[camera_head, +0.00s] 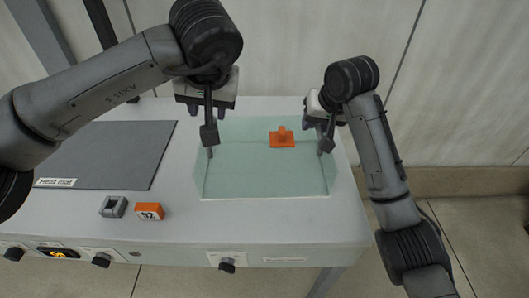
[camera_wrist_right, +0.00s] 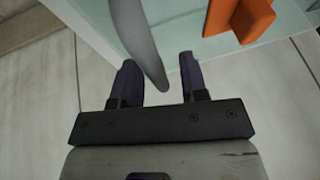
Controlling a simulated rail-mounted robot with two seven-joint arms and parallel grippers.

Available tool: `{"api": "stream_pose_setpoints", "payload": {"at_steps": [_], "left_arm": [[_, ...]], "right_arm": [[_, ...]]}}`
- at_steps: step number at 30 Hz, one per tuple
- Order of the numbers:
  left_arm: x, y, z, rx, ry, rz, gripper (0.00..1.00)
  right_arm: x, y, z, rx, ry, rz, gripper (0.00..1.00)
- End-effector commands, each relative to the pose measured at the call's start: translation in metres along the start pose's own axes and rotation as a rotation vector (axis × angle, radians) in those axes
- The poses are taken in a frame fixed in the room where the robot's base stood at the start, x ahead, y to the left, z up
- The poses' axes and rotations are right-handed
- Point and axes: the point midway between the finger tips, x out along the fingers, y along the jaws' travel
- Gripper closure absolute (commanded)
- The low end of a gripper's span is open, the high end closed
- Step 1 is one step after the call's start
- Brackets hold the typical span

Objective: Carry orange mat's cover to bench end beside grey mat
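A pale green see-through box-shaped cover (camera_head: 265,187) stands on the right part of the bench. An orange block with a raised grip (camera_head: 282,140) shows at its far middle, and at the top right of the right wrist view (camera_wrist_right: 240,18); I cannot tell if it is on or under the clear surface. No orange mat can be made out. The grey mat (camera_head: 100,150) lies at left. My left gripper (camera_head: 207,112) is open above the cover's left side. My right gripper (camera_head: 321,120) is open at its right side; a grey curved bar (camera_wrist_right: 142,45) shows between its fingers.
A small grey hollow block (camera_head: 113,206) and an orange numbered block (camera_head: 149,211) sit on the bench front, left of the cover. Knobs (camera_head: 227,265) line the front panel. The bench's right edge (camera_head: 358,215) is close to the cover; a wall stands behind.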

Motion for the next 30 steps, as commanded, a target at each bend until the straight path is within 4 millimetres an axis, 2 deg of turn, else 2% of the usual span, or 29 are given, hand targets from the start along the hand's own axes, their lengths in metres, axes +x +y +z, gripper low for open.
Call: {"api": "stream_pose_setpoints", "payload": {"at_steps": [5, 15, 21, 30], "left_arm": [[-0.005, 0.0, 0.0, 0.0, -0.001, 0.0, 0.6], [-0.005, 0.0, 0.0, 0.0, -0.001, 0.0, 0.6], [-0.005, 0.0, 0.0, 0.0, -0.001, 0.0, 0.6], [-0.005, 0.0, 0.0, 0.0, -0.001, 0.0, 0.6]], "right_arm": [[-0.014, 0.0, -0.001, 0.0, 0.004, -0.002, 0.6], [-0.076, 0.002, -0.002, -0.001, 0.008, 0.004, 0.6], [-0.102, 0.001, -0.001, 0.0, 0.004, 0.002, 0.6], [-0.12, 0.0, 0.0, 0.001, 0.001, 0.001, 0.6]]}}
